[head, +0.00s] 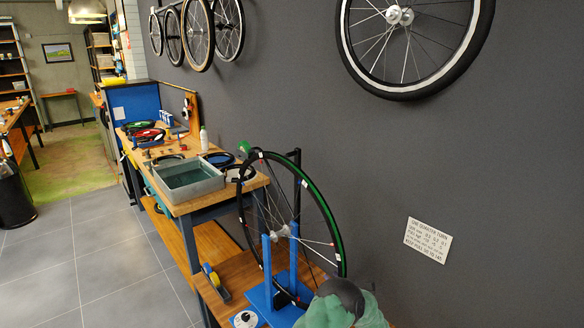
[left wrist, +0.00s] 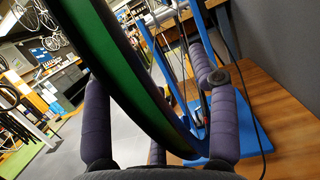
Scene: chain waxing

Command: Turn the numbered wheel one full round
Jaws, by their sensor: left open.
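The wheel (head: 334,222) stands upright in a blue stand (head: 267,262) on the wooden bench. Its dark rim has a green stretch and several small white tags, too small to read. My left gripper (head: 331,284) is at the near lower side of the wheel, its fingers mostly hidden there by my own arm. In the left wrist view, the purple padded fingers of the left gripper (left wrist: 145,85) are apart, one on each side of the green part of the rim (left wrist: 125,85). Contact with the rim cannot be told. My right gripper is not in view.
A grey basin (head: 188,183) sits on the bench behind the wheel. A tape roll (head: 215,282) and a white disc (head: 245,319) lie near the stand. A sign (head: 428,240) headed "one quarter turn" is on the dark wall.

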